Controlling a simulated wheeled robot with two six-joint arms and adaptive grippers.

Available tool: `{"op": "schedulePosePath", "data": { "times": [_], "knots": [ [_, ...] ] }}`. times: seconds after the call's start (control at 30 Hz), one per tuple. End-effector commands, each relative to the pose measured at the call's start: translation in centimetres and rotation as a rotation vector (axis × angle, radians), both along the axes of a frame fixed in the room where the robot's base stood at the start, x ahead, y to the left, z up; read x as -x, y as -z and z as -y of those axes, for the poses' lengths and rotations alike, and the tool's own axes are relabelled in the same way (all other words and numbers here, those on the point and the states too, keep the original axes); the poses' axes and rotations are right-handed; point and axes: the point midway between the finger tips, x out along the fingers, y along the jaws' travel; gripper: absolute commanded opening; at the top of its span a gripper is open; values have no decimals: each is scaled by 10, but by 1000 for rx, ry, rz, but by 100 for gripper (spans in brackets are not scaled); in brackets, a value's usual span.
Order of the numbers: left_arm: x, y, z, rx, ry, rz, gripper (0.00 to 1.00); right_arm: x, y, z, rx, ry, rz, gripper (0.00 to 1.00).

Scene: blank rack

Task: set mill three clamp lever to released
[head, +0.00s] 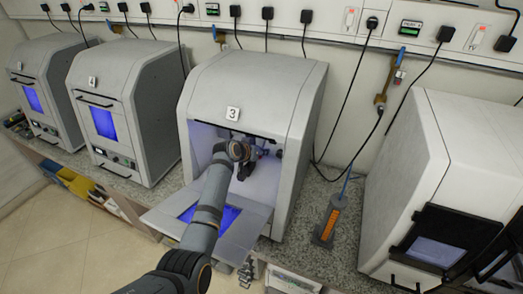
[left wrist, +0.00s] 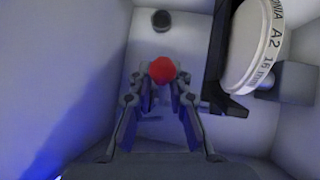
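Mill three (head: 255,90) is the grey cabinet with the "3" label, its front door (head: 258,221) folded down open. My left arm reaches into its lit chamber, and the left gripper (head: 262,152) is inside. In the left wrist view, a red ball knob (left wrist: 163,71), which looks like the end of the clamp lever, sits between or just beyond the left gripper's fingertips (left wrist: 164,78). I cannot tell whether the fingers touch it. The lever's shaft is hidden. A round white disc (left wrist: 246,50) in a dark bracket (left wrist: 216,62) is close on the right.
Mill four (head: 120,105) stands to the left, with another mill (head: 38,85) beyond it. An open mill (head: 450,170) stands at the right. An orange-sided tool (head: 330,220) stands on the speckled counter (head: 350,235). In the left wrist view, chamber walls (left wrist: 60,90) surround the gripper closely.

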Motion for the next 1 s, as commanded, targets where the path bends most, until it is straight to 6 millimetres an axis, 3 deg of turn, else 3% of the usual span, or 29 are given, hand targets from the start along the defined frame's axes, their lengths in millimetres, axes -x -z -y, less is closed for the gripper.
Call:
{"op": "schedulePosePath", "data": {
  "times": [0.1,0.47,1.0],
  "knots": [
    [1,3,-1,-3,0,-5,34,0,0,-1,-1,0,0,32],
    [4,-4,-4,-1,-1,2,34,1,0,-4,-5,2,-1,32],
    [78,-65,-47,-2,-2,2,34,0,0,-3,-4,2,-1,32]
  ]
}}
